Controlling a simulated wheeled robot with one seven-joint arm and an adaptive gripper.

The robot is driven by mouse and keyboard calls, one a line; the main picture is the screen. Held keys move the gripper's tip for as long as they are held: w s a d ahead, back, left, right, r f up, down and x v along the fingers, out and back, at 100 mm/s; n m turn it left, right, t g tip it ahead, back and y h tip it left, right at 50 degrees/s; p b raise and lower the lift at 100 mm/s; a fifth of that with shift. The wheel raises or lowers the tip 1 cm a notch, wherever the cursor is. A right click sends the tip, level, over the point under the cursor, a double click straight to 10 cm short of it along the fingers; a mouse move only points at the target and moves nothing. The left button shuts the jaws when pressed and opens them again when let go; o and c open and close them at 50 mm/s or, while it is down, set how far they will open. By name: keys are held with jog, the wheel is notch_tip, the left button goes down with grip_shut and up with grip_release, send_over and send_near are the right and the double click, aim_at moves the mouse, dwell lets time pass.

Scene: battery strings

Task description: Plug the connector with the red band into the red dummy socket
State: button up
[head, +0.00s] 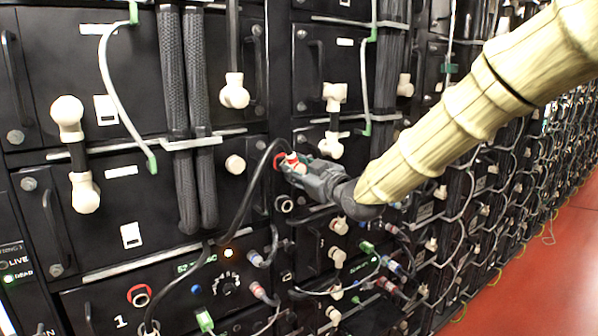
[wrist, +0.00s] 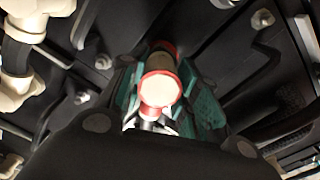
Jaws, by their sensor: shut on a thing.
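The connector with the red band (head: 291,158) is a pale piece with a red band, on a black cable. My gripper (head: 300,171) is shut on it, close to the panel front. In the wrist view the connector (wrist: 160,90) shows a pale round end ringed in red, between the teal finger pads of my gripper (wrist: 162,100). A red-ringed socket (head: 278,161) shows just left of the connector, partly hidden. I cannot tell whether the connector is in it or only in front of it. Another red-ringed socket (head: 140,295) is at lower left, near a "1".
A pale-ringed socket (head: 284,204) lies just below my gripper. The black cable (head: 240,205) hangs in a curve to the lower left. Thick black sleeved cables (head: 187,110) and white terminal covers (head: 235,92) stand out from the racks. The red floor (head: 550,265) is clear at right.

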jog(key=shift+w+a, duration=0.4)
jog(key=shift+w, duration=0.1)
jog(key=o, duration=1.2)
jog(key=v, duration=1.2)
